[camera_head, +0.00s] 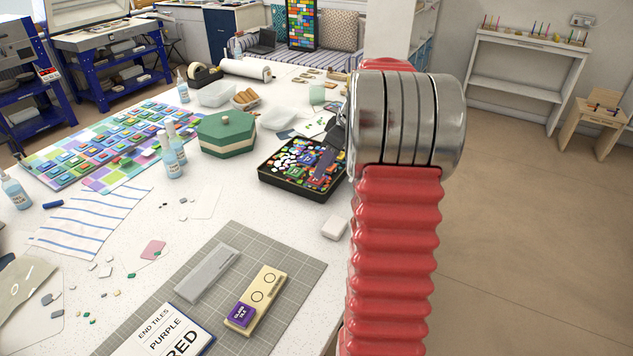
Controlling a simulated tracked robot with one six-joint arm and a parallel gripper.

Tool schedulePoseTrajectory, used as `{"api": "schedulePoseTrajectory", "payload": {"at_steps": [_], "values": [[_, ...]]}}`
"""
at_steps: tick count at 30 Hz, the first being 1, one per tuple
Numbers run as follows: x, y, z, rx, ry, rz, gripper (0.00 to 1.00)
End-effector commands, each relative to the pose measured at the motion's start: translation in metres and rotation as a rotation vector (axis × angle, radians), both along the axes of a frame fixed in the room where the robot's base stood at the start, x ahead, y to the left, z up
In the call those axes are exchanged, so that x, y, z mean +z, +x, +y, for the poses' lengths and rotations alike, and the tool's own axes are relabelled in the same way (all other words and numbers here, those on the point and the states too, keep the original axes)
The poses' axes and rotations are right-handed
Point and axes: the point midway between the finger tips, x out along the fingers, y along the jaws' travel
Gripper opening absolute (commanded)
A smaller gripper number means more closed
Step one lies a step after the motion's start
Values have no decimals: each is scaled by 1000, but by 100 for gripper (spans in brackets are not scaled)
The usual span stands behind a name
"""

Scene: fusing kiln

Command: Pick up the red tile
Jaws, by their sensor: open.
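My gripper (331,150) shows only in part, as dark parts beyond my red arm. It is open, over the right side of a black tray (270,187). The tray holds many small coloured pieces, some of them red. The red tile cannot be told apart for certain among them, and my gripper and arm cover part of that side. A purple tile (240,315) with white lettering lies on the lower end of a pale wooden holder (268,283) with two ringed circles. A card (163,331) reads "END TILES PURPLE RED".
The holder, card and a grey bar (207,272) lie on a grey gridded mat (303,272). A white block (334,228) sits near the table's right edge. A pinkish piece (152,249) lies left.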

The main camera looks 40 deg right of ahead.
Motion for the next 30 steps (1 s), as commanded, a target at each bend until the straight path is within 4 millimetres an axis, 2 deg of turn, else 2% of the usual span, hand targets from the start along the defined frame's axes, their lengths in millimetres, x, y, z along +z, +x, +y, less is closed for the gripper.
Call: {"api": "schedulePoseTrajectory", "payload": {"at_steps": [8,11,21,30], "values": [[-1,0,0,0,0,0,44],[-7,3,1,-1,1,0,44],[-43,20,6,-1,1,1,44],[-46,21,6,-1,-1,0,44]]}}
